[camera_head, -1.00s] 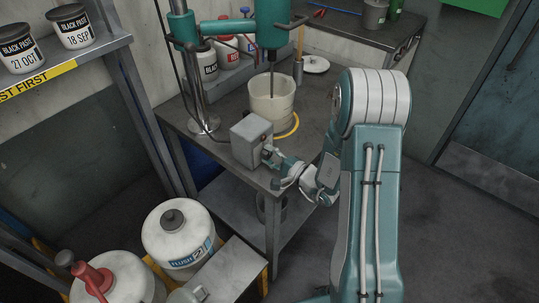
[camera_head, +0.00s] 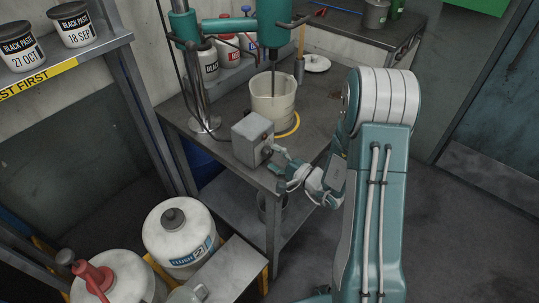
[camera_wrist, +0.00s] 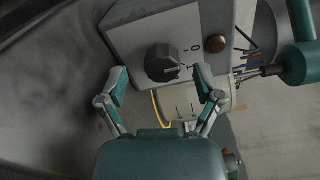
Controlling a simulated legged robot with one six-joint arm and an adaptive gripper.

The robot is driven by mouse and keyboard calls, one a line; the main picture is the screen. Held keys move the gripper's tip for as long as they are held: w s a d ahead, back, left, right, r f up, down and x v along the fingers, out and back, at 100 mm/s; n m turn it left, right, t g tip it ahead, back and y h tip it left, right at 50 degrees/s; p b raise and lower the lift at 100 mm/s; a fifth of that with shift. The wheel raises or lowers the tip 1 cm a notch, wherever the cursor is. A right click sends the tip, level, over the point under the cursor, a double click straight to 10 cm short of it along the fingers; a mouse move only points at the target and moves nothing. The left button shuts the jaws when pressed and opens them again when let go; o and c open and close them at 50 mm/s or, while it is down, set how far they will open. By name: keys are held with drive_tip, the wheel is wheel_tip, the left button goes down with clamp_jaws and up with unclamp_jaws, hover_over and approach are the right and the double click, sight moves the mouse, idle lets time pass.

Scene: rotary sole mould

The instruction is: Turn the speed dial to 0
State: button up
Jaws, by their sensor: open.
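The speed dial (camera_wrist: 162,62) is a dark knob on the face of a grey control box (camera_wrist: 130,30). Its white pointer mark points right and slightly down in the wrist view, below the "0" label on the plate. In the head view the control box (camera_head: 246,135) stands at the front edge of the bench, with the dial (camera_head: 267,151) on its right face. My gripper (camera_wrist: 161,79) is open in front of the panel, one finger on each side just short of the dial. It also shows beside the box in the head view (camera_head: 277,160).
A white bucket (camera_head: 272,98) under a teal mixer (camera_head: 272,25) stands behind the box on the bench (camera_head: 225,87). White drums (camera_head: 180,235) stand at lower left.

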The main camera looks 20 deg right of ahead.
drive_tip(key=v, duration=1)
drive_tip(key=shift+s, duration=0.1)
drive_tip(key=s+a+r+n+g+y, duration=0.1)
drive_tip(key=s+a+r+n+g, duration=0.9)
drive_tip(key=a+g, duration=0.3)
drive_tip(key=s+d+r+n+t+h, duration=0.3)
drive_tip(key=s+d+r+h, duration=0.3)
drive_tip(key=r+h, duration=0.3)
drive_tip(key=s+t+h, duration=0.1)
drive_tip(key=h, duration=0.1)
drive_tip(key=shift+s+d+r+n+h, duration=0.15)
drive_tip(key=shift+s+r+n+h, duration=0.05)
drive_tip(key=shift+r+n+h, duration=0.1)
